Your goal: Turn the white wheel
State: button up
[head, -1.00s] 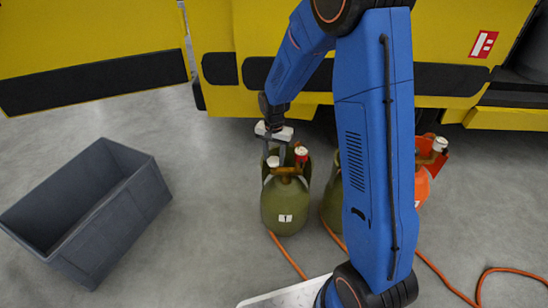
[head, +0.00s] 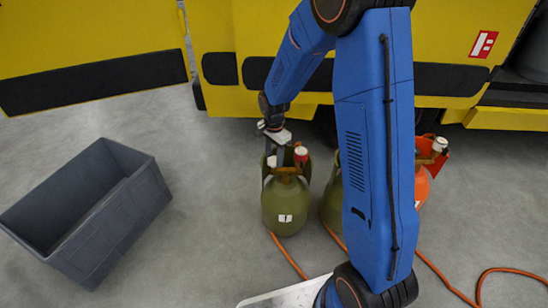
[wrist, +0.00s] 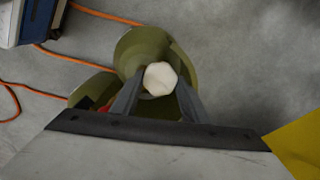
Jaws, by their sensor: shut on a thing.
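The white wheel (wrist: 160,78) is a small knobbed cap on top of the green cylinder (head: 286,206) labelled 1. My gripper (wrist: 160,84) points down at it, with one finger on each side, and is shut on it in the wrist view. In the head view my gripper (head: 274,156) is above the cylinder's left side, and the wheel is mostly hidden there by the fingers. A red-and-white fitting (head: 301,154) stands beside it on the same cylinder top. The cylinder stands upright on the floor.
A second green cylinder (head: 331,205) is partly hidden behind my arm. An orange cylinder (head: 422,186) stands further right. Orange hoses (head: 448,281) run over the floor. An empty grey bin (head: 115,225) is at left. A yellow vehicle (head: 215,30) blocks the back.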

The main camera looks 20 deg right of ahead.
aim_at(274, 160)
jog(key=o, duration=1.1)
notch_tip(274, 160, up, 18)
jog(key=shift+f, duration=0.25)
